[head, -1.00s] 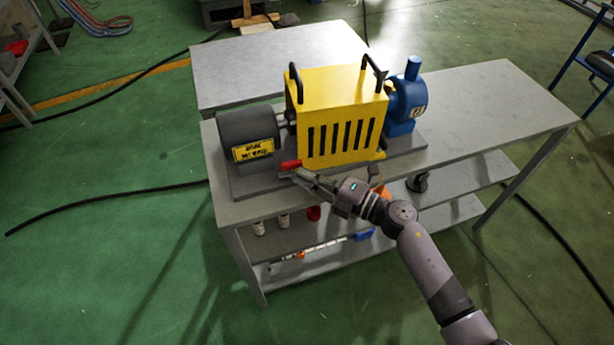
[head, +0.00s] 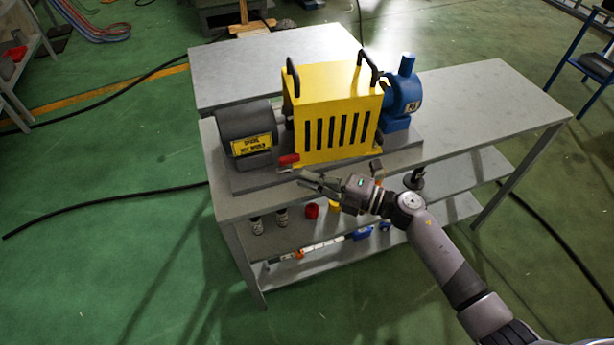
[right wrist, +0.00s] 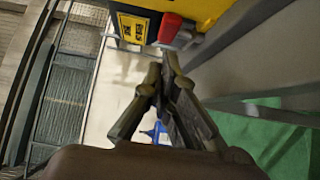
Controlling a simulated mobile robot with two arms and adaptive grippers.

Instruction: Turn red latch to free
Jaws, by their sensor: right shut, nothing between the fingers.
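The red latch (head: 288,159) sits low on the front left corner of the yellow slotted guard (head: 335,125), beside the grey motor. In the right wrist view the red latch (right wrist: 172,28) hangs from the yellow body just beyond my fingertips. My right gripper (head: 304,176) is shut and empty, in front of and slightly below the latch. In the right wrist view a small gap shows between the fingers (right wrist: 165,70) and the latch. My left gripper is not in view.
The grey motor (head: 246,120) with a yellow label stands left of the guard, and a blue pump (head: 402,95) stands right. All sit on a metal table (head: 480,100), whose right part is clear. A lower shelf holds a red object (head: 311,211) and several others.

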